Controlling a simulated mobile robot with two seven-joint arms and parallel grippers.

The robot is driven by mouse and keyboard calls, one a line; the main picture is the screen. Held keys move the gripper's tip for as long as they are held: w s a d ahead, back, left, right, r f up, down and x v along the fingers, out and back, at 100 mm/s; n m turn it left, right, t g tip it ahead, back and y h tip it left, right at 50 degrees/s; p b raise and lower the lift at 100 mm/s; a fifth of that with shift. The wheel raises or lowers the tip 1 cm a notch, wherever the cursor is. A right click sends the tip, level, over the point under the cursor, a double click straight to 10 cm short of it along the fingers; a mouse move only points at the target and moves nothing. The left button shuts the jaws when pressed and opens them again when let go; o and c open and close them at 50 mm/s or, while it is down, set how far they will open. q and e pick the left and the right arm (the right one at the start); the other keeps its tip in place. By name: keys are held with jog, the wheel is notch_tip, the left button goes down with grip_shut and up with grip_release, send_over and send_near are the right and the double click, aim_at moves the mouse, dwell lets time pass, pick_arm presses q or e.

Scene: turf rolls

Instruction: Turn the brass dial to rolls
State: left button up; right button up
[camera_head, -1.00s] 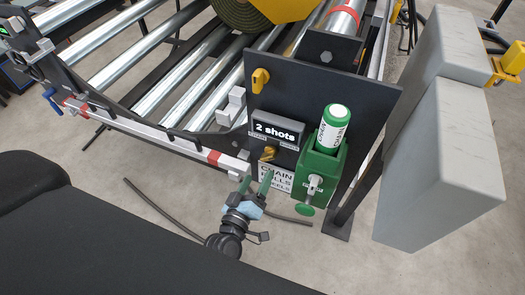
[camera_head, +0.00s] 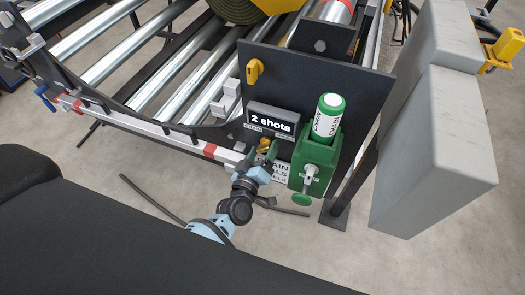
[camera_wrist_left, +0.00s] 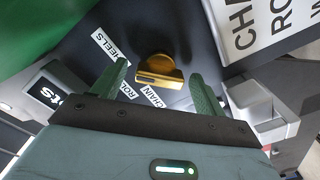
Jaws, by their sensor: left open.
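The brass dial (camera_head: 265,145) sits low on the dark control panel (camera_head: 355,90), below the "2 shots" display (camera_head: 273,118). In the left wrist view the dial (camera_wrist_left: 159,69) shows a raised grip bar. Small labels for wheels (camera_wrist_left: 110,47), rolls (camera_wrist_left: 130,91) and chain (camera_wrist_left: 153,96) lie around it; I cannot tell which one it points to. My left gripper (camera_head: 262,154) is open, its green fingers on either side of the dial. In the wrist view the gripper (camera_wrist_left: 159,78) shows gaps between both fingers and the dial. My right gripper is out of view.
A green holder (camera_head: 315,165) with a green-and-white canister (camera_head: 328,118) stands right of the dial. A white sign (camera_head: 279,170) partly shows behind my gripper. A yellow knob (camera_head: 254,72) is higher on the panel. A grey box (camera_head: 435,150) stands at right; rollers (camera_head: 95,45) lie at left.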

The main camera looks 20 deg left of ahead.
pick_arm(q)
jog(key=shift+c, duration=0.2)
jog(key=c, duration=0.9)
jog(key=shift+c, duration=0.2)
jog(key=shift+n, duration=0.3)
jog(key=n+b, duration=0.1)
jog(key=n, duration=0.2)
jog(key=shift+f+n, duration=0.1)
jog(key=shift+n, duration=0.2)
jog(key=shift+n+b, duration=0.6)
jog(key=shift+n, duration=1.7)
jog(key=o, duration=1)
